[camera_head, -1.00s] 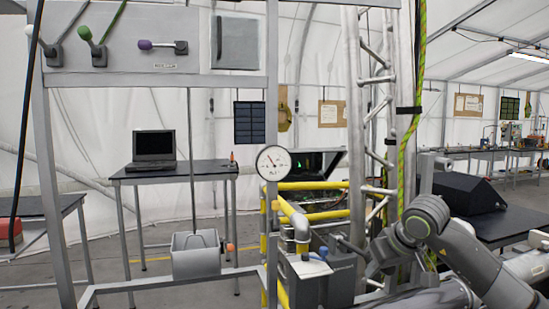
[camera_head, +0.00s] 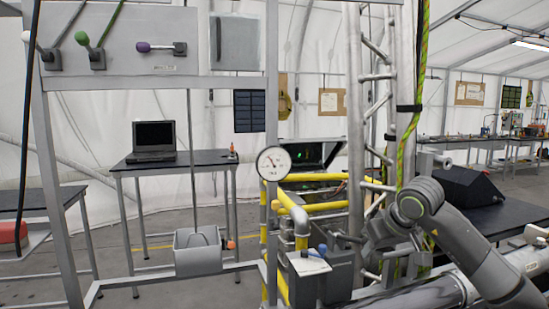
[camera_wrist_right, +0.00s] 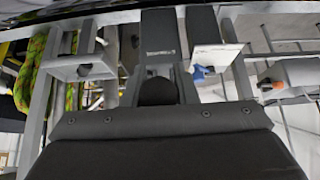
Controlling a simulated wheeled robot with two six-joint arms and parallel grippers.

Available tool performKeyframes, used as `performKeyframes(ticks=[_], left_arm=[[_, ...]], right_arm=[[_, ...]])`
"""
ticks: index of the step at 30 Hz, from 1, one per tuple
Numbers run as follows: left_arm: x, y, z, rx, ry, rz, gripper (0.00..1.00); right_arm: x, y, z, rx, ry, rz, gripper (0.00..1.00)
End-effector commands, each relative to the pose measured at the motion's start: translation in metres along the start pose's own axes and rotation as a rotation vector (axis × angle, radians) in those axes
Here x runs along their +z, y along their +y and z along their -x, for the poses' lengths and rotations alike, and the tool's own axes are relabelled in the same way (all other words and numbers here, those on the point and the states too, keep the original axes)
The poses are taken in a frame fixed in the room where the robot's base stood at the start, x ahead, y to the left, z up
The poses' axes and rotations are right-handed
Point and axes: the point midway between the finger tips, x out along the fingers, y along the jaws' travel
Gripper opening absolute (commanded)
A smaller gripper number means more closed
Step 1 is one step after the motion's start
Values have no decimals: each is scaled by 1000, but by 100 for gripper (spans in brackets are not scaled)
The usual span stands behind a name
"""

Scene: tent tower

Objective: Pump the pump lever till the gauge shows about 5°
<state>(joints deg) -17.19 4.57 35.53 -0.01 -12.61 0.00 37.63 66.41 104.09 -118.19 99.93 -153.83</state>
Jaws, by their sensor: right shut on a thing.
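The round white gauge (camera_head: 273,163) sits on the front upright of the grey frame; its needle leans to the upper left, but the scale is too small to read. My right gripper (camera_head: 378,238) comes in from the right, beside the lattice mast and above the dark grey pump box (camera_head: 340,272). In the right wrist view, a dark rounded piece (camera_wrist_right: 157,92), seemingly the pump lever's end, lies between the fingers, and the gripper is shut on it. The rest of the lever is mostly hidden. My left gripper is not in view.
Yellow rails (camera_head: 318,208) and a blue-handled valve box (camera_head: 308,262) stand left of my right gripper. A lattice mast (camera_head: 355,120) with a green-yellow hose (camera_head: 411,140) rises close behind it. A grey bin (camera_head: 197,255) stands at the lower left.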

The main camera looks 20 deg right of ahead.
Motion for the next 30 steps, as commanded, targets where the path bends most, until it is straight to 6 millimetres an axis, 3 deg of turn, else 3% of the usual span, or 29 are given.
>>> performKeyframes(ticks=[8,26,30], left_arm=[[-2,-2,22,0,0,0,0],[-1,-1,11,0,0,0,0],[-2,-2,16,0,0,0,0]], right_arm=[[-19,0,14,0,3,-1,3],[-10,0,6,1,-1,-1,3],[-13,0,10,0,-2,-1,3]])
